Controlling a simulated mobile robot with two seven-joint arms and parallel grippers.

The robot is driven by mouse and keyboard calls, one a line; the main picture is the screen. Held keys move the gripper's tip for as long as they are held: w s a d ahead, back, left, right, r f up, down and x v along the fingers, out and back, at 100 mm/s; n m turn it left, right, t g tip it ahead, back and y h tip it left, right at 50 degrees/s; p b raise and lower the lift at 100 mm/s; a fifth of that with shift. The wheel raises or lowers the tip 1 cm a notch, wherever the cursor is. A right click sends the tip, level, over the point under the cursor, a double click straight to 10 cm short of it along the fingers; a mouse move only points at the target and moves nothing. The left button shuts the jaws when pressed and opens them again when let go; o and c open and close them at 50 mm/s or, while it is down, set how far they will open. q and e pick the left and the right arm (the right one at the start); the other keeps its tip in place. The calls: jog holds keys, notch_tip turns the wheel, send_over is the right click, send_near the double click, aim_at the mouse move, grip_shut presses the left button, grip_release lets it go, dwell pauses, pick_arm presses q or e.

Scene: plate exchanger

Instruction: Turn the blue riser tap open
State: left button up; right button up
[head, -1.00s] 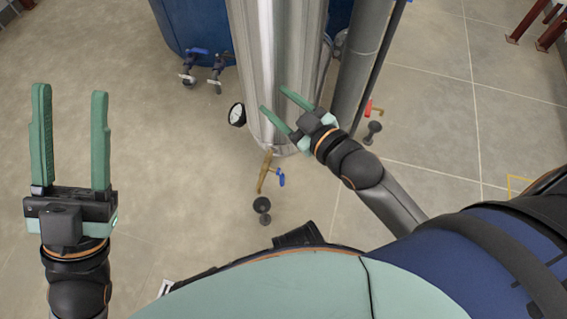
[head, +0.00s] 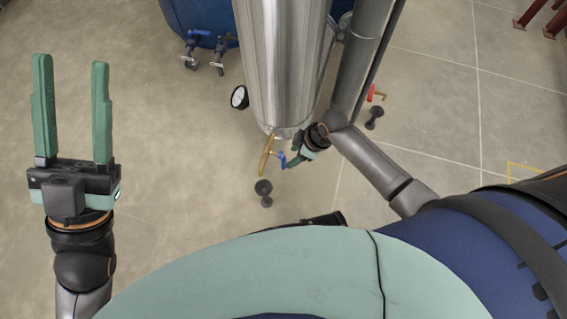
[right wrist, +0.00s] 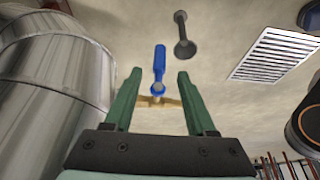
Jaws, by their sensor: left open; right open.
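The blue riser tap (head: 283,158) is a small blue lever on a brass pipe (head: 265,158) at the foot of the steel cylinder. In the right wrist view the blue lever (right wrist: 159,65) points up the picture, with its pivot on the brass fitting (right wrist: 158,100) between my fingers. My right gripper (right wrist: 156,80) is open, with a finger on either side of the tap and gaps showing on both sides. In the head view my right gripper (head: 293,163) is beside the tap, partly hidden by its wrist. My left gripper (head: 70,65) is open and empty at the far left.
The steel cylinder (head: 282,65) stands close to my right gripper, with a grey pipe (head: 360,60) beside it. A round gauge (head: 239,97), a red-handled tap (head: 376,94) and a dark blue tank (head: 200,20) are nearby. Floor at left is clear.

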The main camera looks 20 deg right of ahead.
aim_at(284, 163)
pick_arm(q)
notch_tip(284, 163, down, 6)
jog(key=d+m+g+b, duration=0.1)
jog(key=b, duration=0.3)
pick_arm(e)
jog(key=x, duration=0.8)
jog(key=shift+w, duration=0.1)
pick_arm(q)
jog(key=shift+w, duration=0.15)
pick_arm(e)
grip_shut()
jog(key=shift+f, duration=0.1)
